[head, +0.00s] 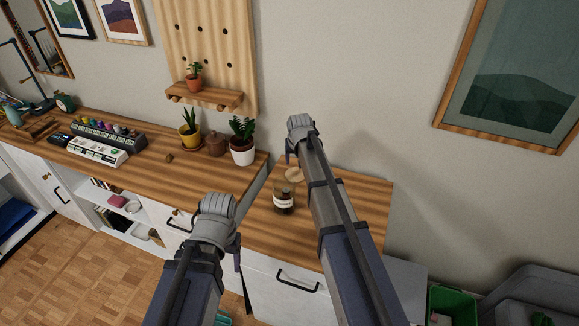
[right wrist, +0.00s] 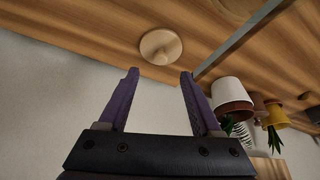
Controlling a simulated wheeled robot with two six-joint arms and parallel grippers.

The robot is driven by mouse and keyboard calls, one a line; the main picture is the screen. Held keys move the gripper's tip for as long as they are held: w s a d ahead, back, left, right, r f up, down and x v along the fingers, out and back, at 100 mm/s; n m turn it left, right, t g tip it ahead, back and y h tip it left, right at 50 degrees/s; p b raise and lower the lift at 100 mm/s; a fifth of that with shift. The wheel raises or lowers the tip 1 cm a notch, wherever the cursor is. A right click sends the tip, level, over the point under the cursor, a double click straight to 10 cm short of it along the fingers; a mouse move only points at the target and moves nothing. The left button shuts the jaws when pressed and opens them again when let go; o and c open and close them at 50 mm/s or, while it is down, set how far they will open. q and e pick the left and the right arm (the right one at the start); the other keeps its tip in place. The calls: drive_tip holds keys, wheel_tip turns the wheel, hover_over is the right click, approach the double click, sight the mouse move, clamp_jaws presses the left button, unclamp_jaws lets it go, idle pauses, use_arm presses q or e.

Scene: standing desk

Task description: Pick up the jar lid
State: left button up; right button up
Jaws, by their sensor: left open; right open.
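The jar lid (head: 294,174) is a pale round wooden disc lying on the wooden desk, just behind the brown jar with a white label (head: 284,200). In the right wrist view the lid (right wrist: 160,46) lies beyond the fingertips, roughly centred between them and apart from them. My right gripper (right wrist: 160,74) is open and empty; in the head view its gripper (head: 291,155) is partly hidden by my own arm, near the lid and the wall. My left gripper (head: 236,258) is open and empty in front of the desk, apart from the jar; its fingers are mostly hidden.
A white plant pot (head: 243,151) and a brown pot (head: 215,145) stand on the neighbouring desk left of the gap. A wall is close behind. A round shape (right wrist: 238,6), cut off by the right wrist view's top edge, is unclear. A green bin (head: 452,302) stands lower right.

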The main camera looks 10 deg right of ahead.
sight(296, 168)
drive_tip(key=b+x, duration=0.2)
drive_tip(key=x, duration=0.1)
drive_tip(key=shift+w+a+r+b, duration=0.1)
drive_tip(key=shift+w+r+b, duration=0.05)
drive_tip(key=shift+w+b, duration=0.15)
use_arm(q)
drive_tip(key=shift+w+a+f, duration=0.1)
drive_tip(key=shift+w+f, duration=0.05)
drive_tip(key=shift+f, duration=0.5)
drive_tip(key=shift+w+f, duration=0.15)
drive_tip(key=shift+f, duration=0.45)
use_arm(e)
drive_tip(key=b+x, duration=0.4)
drive_tip(key=x, duration=0.1)
drive_tip(key=shift+b, duration=0.4)
use_arm(q)
wheel_tip(296, 168, down, 5)
drive_tip(key=shift+r, duration=0.15)
use_arm(e)
drive_tip(key=shift+s, duration=0.1)
clamp_jaws()
